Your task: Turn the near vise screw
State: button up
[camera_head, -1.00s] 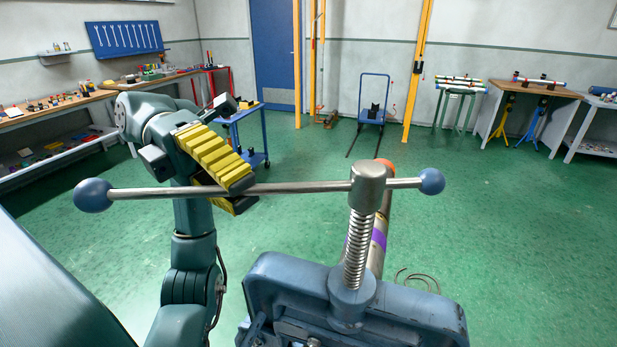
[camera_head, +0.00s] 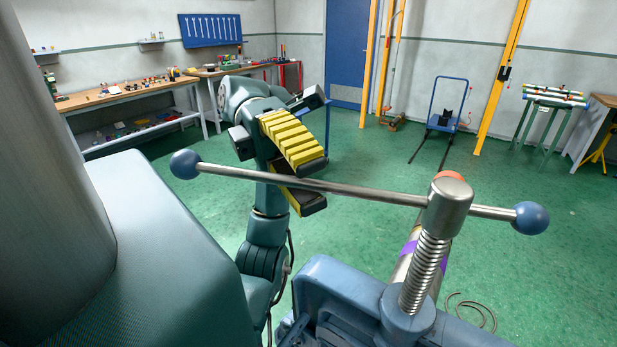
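The near vise (camera_head: 345,290) is blue-grey and stands at the bottom of the head view. Its threaded screw (camera_head: 425,270) rises to a round steel head (camera_head: 450,205). A long steel handle bar (camera_head: 380,194) passes through the head and has a blue ball (camera_head: 185,164) at its left end and another (camera_head: 531,218) at its right. My gripper (camera_head: 308,184), with yellow ribbed fingers, has one finger above and one below the bar, left of the screw head. It looks shut on the bar; the contact faces are partly hidden.
A pipe (camera_head: 408,262) with a purple band and orange end lies behind the screw. A workbench (camera_head: 125,92) with small parts stands at the left wall. A blue trolley (camera_head: 447,110) and yellow posts (camera_head: 505,70) are at the back.

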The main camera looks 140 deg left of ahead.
jog(key=o, duration=0.5)
notch_tip(320, 180, up, 6)
jog(key=shift+w, duration=0.1)
notch_tip(320, 180, up, 3)
jog(key=shift+r, duration=0.1)
jog(key=c, duration=0.5)
jog(key=shift+r, duration=0.4)
